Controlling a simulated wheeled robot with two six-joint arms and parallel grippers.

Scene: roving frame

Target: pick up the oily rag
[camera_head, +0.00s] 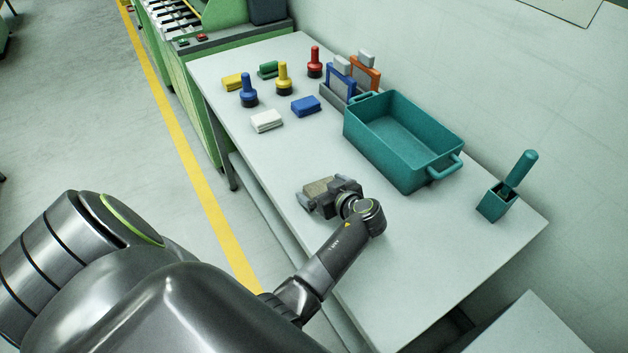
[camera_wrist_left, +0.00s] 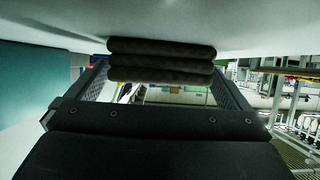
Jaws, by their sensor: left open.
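The oily rag (camera_head: 317,187) is a folded, brownish-olive bundle on the pale workbench, partly hidden by my left gripper (camera_head: 318,194) in the head view. In the left wrist view, the rag (camera_wrist_left: 160,60) shows as dark, stacked folds against the bench top, which fills the upper part of that view. My left gripper is open there, its two fingers (camera_wrist_left: 160,78) apart on either side of the rag. I cannot tell whether either finger touches it. My right gripper is in neither view.
A teal crate (camera_head: 440,172) stands to the right, with a teal brush holder (camera_head: 494,205) beyond it. Folded cloths in yellow, green, white (camera_head: 266,121) and blue (camera_head: 306,106), several coloured-handled tools (camera_head: 284,80) and a rack (camera_head: 338,92) sit farther back. The bench in front is clear.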

